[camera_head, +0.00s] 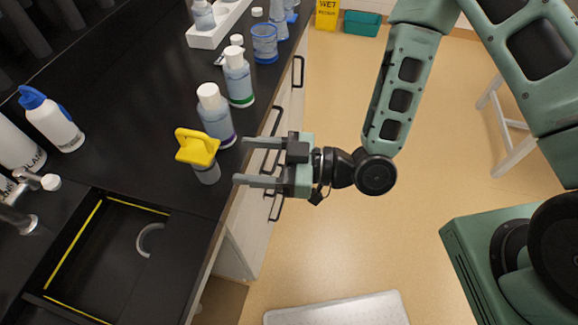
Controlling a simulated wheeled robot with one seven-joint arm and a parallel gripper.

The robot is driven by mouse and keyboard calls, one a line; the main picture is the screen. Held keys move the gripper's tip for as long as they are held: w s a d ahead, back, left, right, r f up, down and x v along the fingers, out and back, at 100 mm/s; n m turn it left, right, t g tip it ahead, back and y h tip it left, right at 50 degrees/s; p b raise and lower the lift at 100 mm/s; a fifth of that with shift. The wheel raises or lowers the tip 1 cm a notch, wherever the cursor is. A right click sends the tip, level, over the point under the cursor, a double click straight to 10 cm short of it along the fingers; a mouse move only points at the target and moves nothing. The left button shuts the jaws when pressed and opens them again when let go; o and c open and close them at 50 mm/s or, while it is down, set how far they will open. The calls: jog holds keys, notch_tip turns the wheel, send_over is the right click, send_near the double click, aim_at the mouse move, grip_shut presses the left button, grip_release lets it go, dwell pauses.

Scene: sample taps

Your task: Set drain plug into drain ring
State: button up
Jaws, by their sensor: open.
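The drain plug (198,147) looks like the yellow piece with a loop handle and a grey lower body. It stands on the black counter between the sink and a white-capped bottle. The drain ring (150,239) is a grey arc on the floor of the black sink (85,258); only part of it shows. My gripper (240,161) is open and empty, its two fingers pointing left toward the plug. It is to the right of the plug, apart from it, near the counter's front edge.
White-capped bottles (215,115) and (238,76) stand behind the plug, close to it. A blue-topped spray bottle (50,120) and a tap (35,185) are at the left. A white rack (215,28) and a blue beaker (264,44) stand farther back. Open floor lies right of the counter.

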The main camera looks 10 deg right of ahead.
jog(key=w+d+f+n+g+h+p, duration=0.1)
jog(key=d+f+g+h+p, duration=0.15)
jog(key=d+h, duration=0.45)
jog(key=s+d+r+m+h+b, duration=0.1)
jog(key=s+d+r+m+h, duration=0.3)
jog(key=r+h, duration=0.5)
jog(key=d+r+m, duration=0.1)
jog(key=d+m, duration=0.1)
jog(key=d, duration=0.1)
jog(key=shift+d, duration=0.15)
jog(key=o, duration=0.3)
jog(key=s+r+m, duration=0.1)
jog(key=s, duration=0.1)
jog(key=s+r+m+g, duration=0.1)
jog(key=s+r, duration=0.1)
jog(key=s+d+r+h, duration=0.1)
jog(key=s, duration=0.1)
jog(key=shift+s+r+m+g, duration=0.25)
jog(key=shift+s+r+m, duration=0.05)
jog(key=shift+s+m, duration=0.1)
